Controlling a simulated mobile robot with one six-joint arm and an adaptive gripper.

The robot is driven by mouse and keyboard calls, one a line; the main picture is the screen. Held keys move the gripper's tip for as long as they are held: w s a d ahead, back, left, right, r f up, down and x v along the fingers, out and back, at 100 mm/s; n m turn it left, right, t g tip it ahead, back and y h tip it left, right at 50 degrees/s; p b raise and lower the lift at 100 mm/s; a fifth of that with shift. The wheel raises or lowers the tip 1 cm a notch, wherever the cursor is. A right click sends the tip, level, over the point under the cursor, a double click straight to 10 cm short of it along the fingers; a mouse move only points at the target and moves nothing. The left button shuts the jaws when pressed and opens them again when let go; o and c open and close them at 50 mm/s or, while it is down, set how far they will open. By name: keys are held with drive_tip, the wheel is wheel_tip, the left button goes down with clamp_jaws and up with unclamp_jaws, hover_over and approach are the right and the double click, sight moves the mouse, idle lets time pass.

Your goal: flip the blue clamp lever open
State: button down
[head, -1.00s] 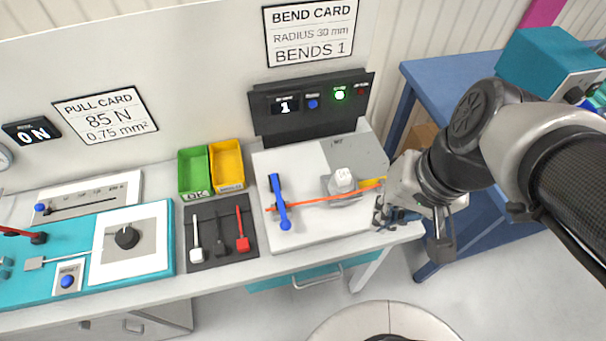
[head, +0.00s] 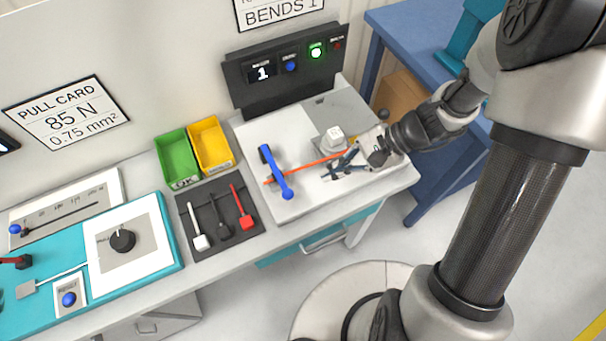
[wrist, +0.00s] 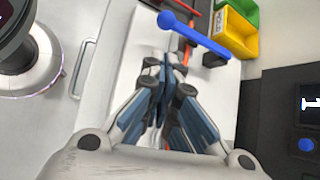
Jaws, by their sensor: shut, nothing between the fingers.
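The blue clamp lever (head: 276,172) lies across the orange cable (head: 308,163) at the left part of the white bending plate (head: 290,206). Its round knob end points toward the front edge. In the wrist view the lever (wrist: 198,38) is ahead of the fingertips, with its knob at the upper left. My gripper (head: 336,170) is shut and empty, over the right part of the plate, to the right of the lever and apart from it. In the wrist view its fingertips (wrist: 170,68) meet below the lever. The fingers hide part of the cable.
A white block (head: 333,138) stands behind my gripper. A black display panel (head: 288,70) with a green light rises at the back. Green (head: 178,158) and yellow (head: 211,146) bins and a dark tool tray (head: 219,235) are left of the plate. Plate space between lever and gripper is mostly clear.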

sight(276, 171)
drive_tip(key=shift+f, duration=0.2)
drive_tip(key=b+x, duration=0.3)
drive_tip(key=x, duration=0.7)
drive_tip(key=shift+a+r, duration=0.1)
drive_tip(key=shift+r, duration=0.05)
drive_tip(key=shift+r, duration=0.15)
drive_tip(key=shift+r+p, duration=0.35)
drive_tip(key=shift+p, duration=0.45)
